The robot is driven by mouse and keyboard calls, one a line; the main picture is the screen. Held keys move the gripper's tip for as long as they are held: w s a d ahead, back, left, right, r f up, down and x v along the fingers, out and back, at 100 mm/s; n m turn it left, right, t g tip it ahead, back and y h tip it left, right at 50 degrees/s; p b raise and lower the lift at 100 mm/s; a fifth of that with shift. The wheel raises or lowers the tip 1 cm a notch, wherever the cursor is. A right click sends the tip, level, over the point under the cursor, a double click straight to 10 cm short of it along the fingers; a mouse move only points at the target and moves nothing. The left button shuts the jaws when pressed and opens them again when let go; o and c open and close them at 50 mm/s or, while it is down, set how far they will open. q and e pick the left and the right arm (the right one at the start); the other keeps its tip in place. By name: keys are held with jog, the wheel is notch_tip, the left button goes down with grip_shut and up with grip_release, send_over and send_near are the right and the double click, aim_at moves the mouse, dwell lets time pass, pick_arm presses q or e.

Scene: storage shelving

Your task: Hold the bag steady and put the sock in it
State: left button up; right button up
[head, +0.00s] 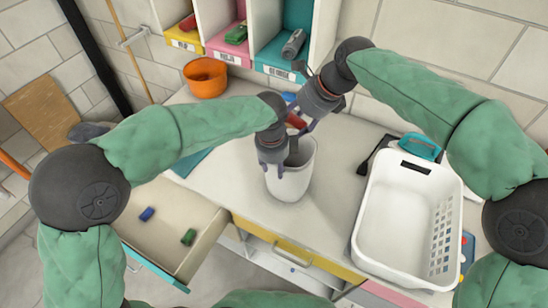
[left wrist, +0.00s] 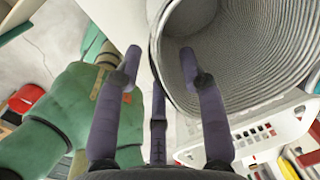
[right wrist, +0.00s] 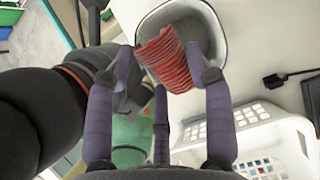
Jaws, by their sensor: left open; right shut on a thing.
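The bag (head: 290,182) is a white, round, open-topped container standing upright on the worktop. In the left wrist view its wall (left wrist: 250,100) and ribbed grey inside fill the upper right. My left gripper (head: 284,170) is at the bag's near left rim. In the left wrist view my left gripper (left wrist: 160,62) is open, one finger outside the wall and one over the inside. The sock (right wrist: 166,60) is red with ribbed stripes. My right gripper (right wrist: 165,65) is shut on it above the bag's mouth. In the head view the sock (head: 296,121) is mostly hidden by the grippers.
A white laundry basket (head: 390,240) stands on the worktop to the right. An orange pot (head: 205,77) is at the back left. Shelf bins (head: 235,45) line the back. An open drawer (head: 165,215) with two small items juts out at the lower left.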

pick_arm(q)
jog(key=shift+f, duration=0.35)
grip_shut()
